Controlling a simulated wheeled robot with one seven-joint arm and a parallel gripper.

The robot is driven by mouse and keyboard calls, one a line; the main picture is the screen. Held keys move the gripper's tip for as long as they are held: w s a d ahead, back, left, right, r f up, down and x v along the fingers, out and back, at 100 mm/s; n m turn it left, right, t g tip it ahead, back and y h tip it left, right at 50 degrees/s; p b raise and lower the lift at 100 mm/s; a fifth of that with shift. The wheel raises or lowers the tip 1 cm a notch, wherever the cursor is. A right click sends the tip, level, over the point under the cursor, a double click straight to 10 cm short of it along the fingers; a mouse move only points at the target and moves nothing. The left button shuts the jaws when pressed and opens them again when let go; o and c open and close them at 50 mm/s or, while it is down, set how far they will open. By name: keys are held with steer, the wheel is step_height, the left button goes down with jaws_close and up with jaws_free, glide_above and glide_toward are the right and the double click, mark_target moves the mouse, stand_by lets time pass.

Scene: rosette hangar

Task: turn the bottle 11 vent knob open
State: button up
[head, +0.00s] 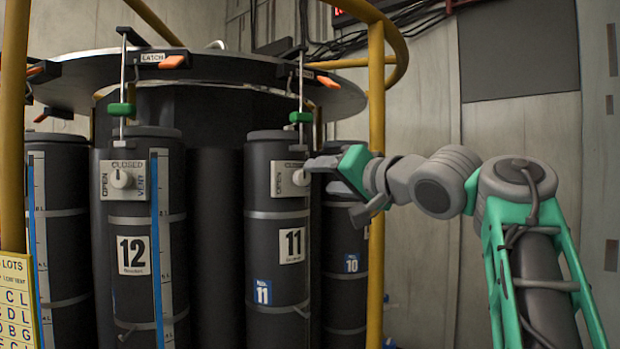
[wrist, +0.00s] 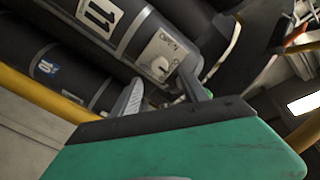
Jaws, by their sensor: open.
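Bottle 11 (head: 268,232) is a dark upright cylinder with a white number label, hanging right of bottle 12 in the head view. Its pale vent plate (head: 281,179) carries a round white vent knob (head: 300,178) near the top. In the wrist view the knob (wrist: 160,66) sits by the word OPEN; which way it points I cannot tell. My gripper (head: 314,166) is at the plate's right side, coming from the right. In the wrist view my gripper (wrist: 162,84) is open, its two grey fingers on either side of the knob; contact is not clear.
Bottle 12 (head: 106,240) stands left with its own knob (head: 122,179). Bottle 10 (head: 345,290) is behind and right of bottle 11. A yellow post (head: 376,240) rises close to my gripper. A round rack plate (head: 215,75) with orange-handled latches is above.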

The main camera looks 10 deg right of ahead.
mark_target(305, 177)
steer(key=x, duration=0.5)
steer(key=shift+w+a+p, duration=0.15)
steer(key=shift+w+p, duration=0.2)
steer(key=shift+p, duration=0.05)
jaws_close()
